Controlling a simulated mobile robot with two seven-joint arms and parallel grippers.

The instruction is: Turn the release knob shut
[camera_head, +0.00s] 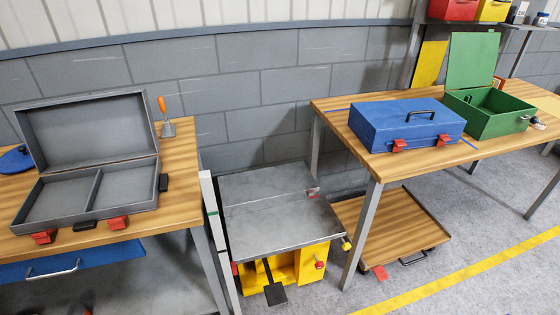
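A lift table with a grey metal top (275,222) and a yellow base (284,276) stands on the floor between two workbenches. A small red knob (320,265) sits at the right of its yellow base, below the top. A yellow-ended knob or handle (347,243) sticks out at the top's front right corner. I cannot tell for sure which one is the release knob, or whether it is open or shut. A black pedal (276,293) hangs out at the front. Neither of my grippers is in view.
An open grey case (92,110) lies on the left bench. A closed blue case (405,123) and an open green case (492,112) stand on the right bench. A low wooden-topped trolley (385,232) is under that bench. The floor at front right is clear around a yellow line.

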